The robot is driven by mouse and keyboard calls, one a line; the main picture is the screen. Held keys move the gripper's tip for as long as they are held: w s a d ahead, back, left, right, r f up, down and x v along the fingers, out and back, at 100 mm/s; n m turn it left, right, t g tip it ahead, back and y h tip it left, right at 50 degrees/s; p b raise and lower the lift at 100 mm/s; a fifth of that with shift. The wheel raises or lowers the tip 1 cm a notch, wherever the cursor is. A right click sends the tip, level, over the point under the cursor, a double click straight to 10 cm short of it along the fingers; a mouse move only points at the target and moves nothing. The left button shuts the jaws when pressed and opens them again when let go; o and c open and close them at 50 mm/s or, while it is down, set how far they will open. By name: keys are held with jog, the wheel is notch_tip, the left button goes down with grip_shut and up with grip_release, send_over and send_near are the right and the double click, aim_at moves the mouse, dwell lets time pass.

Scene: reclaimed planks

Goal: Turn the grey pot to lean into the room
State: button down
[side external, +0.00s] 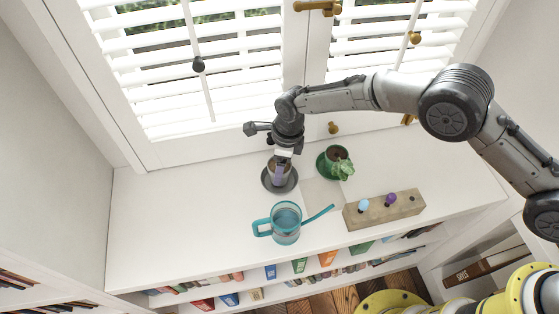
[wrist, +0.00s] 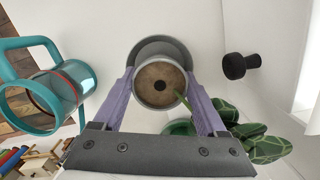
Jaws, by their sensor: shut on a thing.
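The grey pot (side external: 288,173) stands on a dark grey saucer (side external: 268,186) on the white sill below the shutters. My gripper (side external: 281,170) reaches down from above and is shut on the pot, one purple finger on each side. In the wrist view the pot (wrist: 160,57) sits between the fingers (wrist: 160,95), with brown soil and a dark spot in its middle. A thin green stem shows at its lower right edge; its lean is hard to judge. The saucer (wrist: 140,50) shows behind the pot.
A green pot (side external: 330,158) with a leafy plant stands close to the right. A teal watering can (side external: 286,224) is in front, its spout pointing right. A wooden block (side external: 385,209) with blue and purple knobs lies front right. The sill's left is clear.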

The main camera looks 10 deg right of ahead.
jog(key=shift+f, duration=0.1)
grip_release()
jog(key=shift+f, duration=0.1)
